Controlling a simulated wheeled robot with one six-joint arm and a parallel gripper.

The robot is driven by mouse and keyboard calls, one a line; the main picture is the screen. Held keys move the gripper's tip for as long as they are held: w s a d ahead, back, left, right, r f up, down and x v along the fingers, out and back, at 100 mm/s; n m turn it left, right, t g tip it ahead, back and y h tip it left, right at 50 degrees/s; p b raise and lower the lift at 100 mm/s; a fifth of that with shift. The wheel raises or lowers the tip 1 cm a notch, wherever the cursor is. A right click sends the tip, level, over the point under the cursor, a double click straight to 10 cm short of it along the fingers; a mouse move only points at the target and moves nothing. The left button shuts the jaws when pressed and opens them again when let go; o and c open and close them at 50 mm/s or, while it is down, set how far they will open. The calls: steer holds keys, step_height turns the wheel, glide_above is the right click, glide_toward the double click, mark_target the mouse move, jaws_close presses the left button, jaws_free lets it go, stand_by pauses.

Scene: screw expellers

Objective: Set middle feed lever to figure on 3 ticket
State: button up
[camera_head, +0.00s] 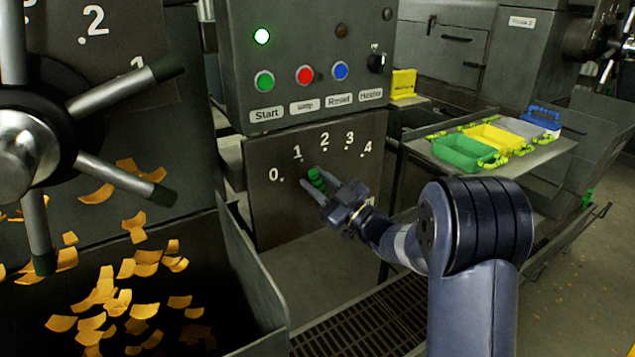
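The feed lever panel (262,205) is a dark plate with the figures 0 to 4 in an arc, each with a white dot. The lever's green grip (316,178) shows below the 1 and 2. My gripper (312,177) reaches it from the lower right, with one finger on each side of the grip. I cannot tell whether the fingers press on it. The gripper hides the rest of the lever, so its exact setting is unclear. I cannot make out a ticket with figures.
Above is a control box (310,25) with a lit green lamp and several buttons. At left, a spoked handwheel (25,148) stands over a bin of orange chips (125,300). At right, a tray (500,165) holds coloured bins. A floor grate (365,325) lies below.

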jaws_close()
steer(key=shift+w+d, duration=0.1)
stand_by(0.3)
steer(key=shift+w+d+r+m+t+b, duration=0.1)
steer(key=shift+w+d+m+t+b, duration=0.3)
steer(key=shift+m, duration=0.35)
steer(key=shift+w+d+r+m+t+b, duration=0.15)
steer(key=shift+d+m+t+b, duration=0.35)
steer(key=shift+m, duration=0.25)
steer(key=d+m+t, duration=0.1)
steer(key=w+m+h+b, duration=0.1)
steer(key=m, duration=0.1)
steer(key=d+m+t+h+b, duration=0.1)
steer(key=m, duration=0.1)
steer(key=shift+w+d+t, duration=0.3)
steer(key=shift+w+d, duration=0.05)
steer(key=shift+w, duration=0.05)
steer(key=shift+w+d+f+m+t+h+b, duration=0.1)
steer(key=shift+w+d+m+t+h+b, duration=0.3)
steer(key=shift+m, duration=0.55)
steer(key=shift+w+d+f+m+t+h+b, duration=0.1)
steer(key=shift+w+d+m+t+h+b, duration=0.3)
steer(key=shift+m, duration=0.6)
steer(key=shift+w+d+f+m+t+h+b, duration=0.1)
steer(key=shift+w+d+m+t+h+b, duration=0.1)
steer(key=shift+d+m+t+h, duration=0.55)
steer(key=shift+a+m, duration=0.2)
steer(key=shift+m, duration=0.1)
steer(key=shift+o, duration=1.4)
jaws_free()
